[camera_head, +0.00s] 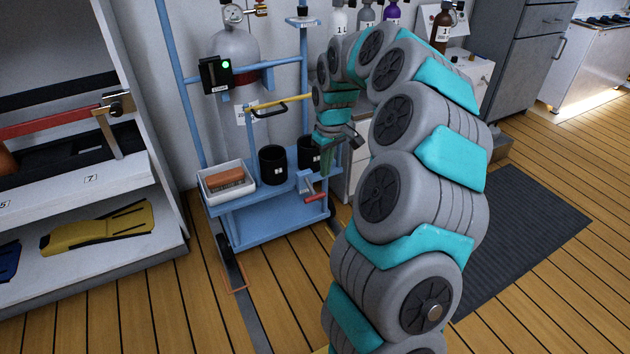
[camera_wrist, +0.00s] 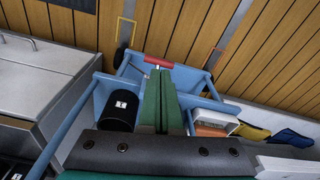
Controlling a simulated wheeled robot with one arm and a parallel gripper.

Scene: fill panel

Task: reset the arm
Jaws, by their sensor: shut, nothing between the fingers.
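My arm, grey with teal covers, rises on the right of the head view and bends over toward a blue cart. My gripper (camera_head: 326,168) points down over the cart's right side, partly behind my own arm links. In the wrist view the green fingers of my gripper (camera_wrist: 160,78) lie together, shut and empty. A red handle (camera_head: 315,197) on the cart's edge is near the fingertips in the picture; it also shows in the wrist view (camera_wrist: 158,62) just beyond them. I cannot tell the gap between them.
The blue cart (camera_head: 262,222) carries a white box (camera_head: 213,194) with a brown block, black cups (camera_head: 272,166) and a gas cylinder (camera_head: 236,70). A shelf with yellow fins (camera_head: 100,229) stands left. A dark mat (camera_head: 530,235) lies right. Wooden floor is clear in front.

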